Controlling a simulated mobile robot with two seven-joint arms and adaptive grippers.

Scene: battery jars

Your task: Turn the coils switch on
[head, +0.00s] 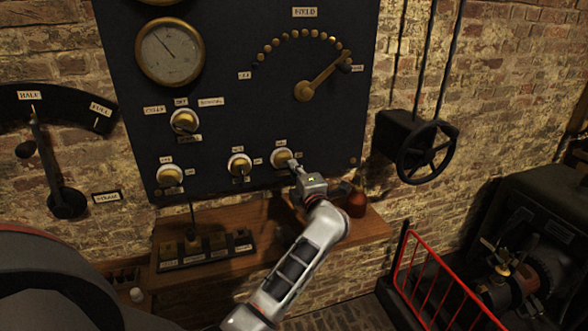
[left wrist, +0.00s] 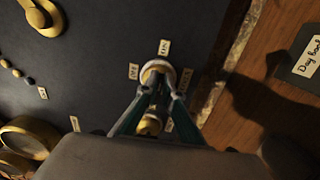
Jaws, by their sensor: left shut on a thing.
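The dark control panel (head: 225,105) on the brick wall carries several round brass-and-white switches with small labels. I cannot read which one is named for the coils. My left gripper (head: 296,164) is at the rightmost switch (head: 281,159) of the bottom row and partly covers it. In the left wrist view this switch (left wrist: 157,68) has small labels around it. The fingers of my left gripper (left wrist: 155,98) are on both sides of its handle and shut on it. The handle's exact setting is hard to tell. My right gripper is not in view.
A wooden shelf (head: 350,228) runs below the panel, with a reddish rounded object (head: 354,203) close by my left wrist. A handwheel (head: 427,152) is on the wall to the right. A red railing (head: 432,262) and a dark machine stand at lower right.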

